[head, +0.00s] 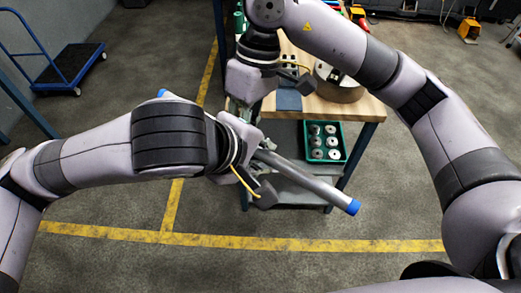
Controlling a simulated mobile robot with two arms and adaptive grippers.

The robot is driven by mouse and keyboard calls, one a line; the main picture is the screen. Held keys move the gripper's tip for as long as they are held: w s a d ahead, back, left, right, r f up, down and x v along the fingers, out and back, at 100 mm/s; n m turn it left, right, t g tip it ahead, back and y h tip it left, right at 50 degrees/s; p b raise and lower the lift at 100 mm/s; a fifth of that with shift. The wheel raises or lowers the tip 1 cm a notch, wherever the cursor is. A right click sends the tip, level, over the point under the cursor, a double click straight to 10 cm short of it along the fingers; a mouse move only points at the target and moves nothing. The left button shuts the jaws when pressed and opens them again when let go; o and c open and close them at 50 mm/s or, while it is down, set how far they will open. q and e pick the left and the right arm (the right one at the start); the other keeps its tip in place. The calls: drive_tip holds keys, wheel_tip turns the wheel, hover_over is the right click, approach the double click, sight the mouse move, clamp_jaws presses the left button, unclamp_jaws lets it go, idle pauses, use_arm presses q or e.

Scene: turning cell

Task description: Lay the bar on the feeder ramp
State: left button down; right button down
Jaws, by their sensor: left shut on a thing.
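The bar (310,180) is a long grey round rod with blue ends. It slants in the air from a blue end at upper left, behind my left arm, to a blue end at lower right. My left gripper (256,147) is shut on the bar near its middle; its wrist hides part of the bar. My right gripper (243,108) points down just above and behind the left one. Its fingers are mostly hidden, so I cannot tell whether it touches the bar. I cannot make out the feeder ramp.
A wooden-topped workbench (352,108) stands behind the grippers, with a round metal part (340,88) on top. A green tray (340,150) of metal discs sits lower down. A blue cart (70,70) is at upper left. The floor (100,205) in front is clear.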

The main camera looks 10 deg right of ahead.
idle(0.4)
drive_tip(key=c, duration=1.4)
unclamp_jaws()
drive_tip(key=shift+o, duration=0.2)
drive_tip(key=shift+r, duration=0.1)
